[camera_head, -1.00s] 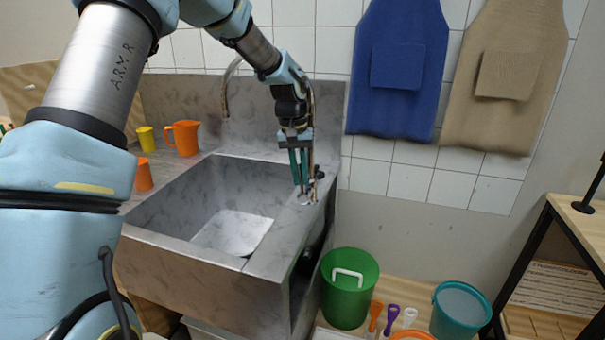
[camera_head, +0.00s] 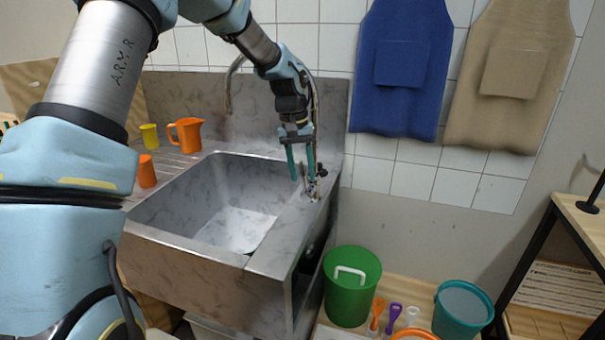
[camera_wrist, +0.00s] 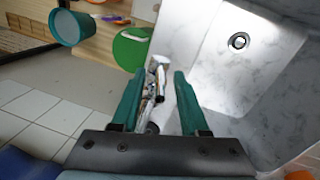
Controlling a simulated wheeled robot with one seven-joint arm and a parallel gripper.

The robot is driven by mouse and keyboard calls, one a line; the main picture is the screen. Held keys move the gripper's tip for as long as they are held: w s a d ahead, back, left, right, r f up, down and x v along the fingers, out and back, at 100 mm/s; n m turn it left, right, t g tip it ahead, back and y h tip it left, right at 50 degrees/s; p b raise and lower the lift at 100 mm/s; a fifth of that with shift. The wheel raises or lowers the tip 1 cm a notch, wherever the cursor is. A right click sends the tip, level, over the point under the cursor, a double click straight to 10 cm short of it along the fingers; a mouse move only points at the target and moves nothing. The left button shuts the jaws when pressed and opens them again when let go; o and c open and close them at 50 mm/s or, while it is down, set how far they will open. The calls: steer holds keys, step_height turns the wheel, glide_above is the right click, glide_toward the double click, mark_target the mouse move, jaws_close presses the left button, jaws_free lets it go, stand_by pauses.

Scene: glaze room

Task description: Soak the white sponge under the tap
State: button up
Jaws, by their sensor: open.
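My gripper (camera_head: 302,180) is open above the right rim of the grey sink (camera_head: 262,262). Its two green fingers also show in the wrist view (camera_wrist: 158,78). A shiny metal fitting with a dark part (camera_wrist: 158,82) stands between or just below the fingertips; I cannot tell whether they touch it. In the head view this fitting (camera_head: 311,190) is small and partly hidden by the fingers. A curved metal tap spout (camera_head: 229,88) hangs at the back of the sink. The basin floor with its drain (camera_wrist: 239,41) looks empty. I cannot make out a white sponge in either view.
An orange jug (camera_head: 187,134), a yellow cup (camera_head: 149,136) and an orange cup (camera_head: 146,172) stand on the left drainboard. A green bucket (camera_head: 350,290) and a teal bucket (camera_head: 462,308) stand low at right. Aprons (camera_head: 400,65) hang on the tiled wall.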

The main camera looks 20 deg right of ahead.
step_height(320, 180, up, 10)
steer(key=w+a+b, duration=0.1)
steer(key=b, duration=0.1)
steer(key=shift+a, duration=0.1)
stand_by(0.4)
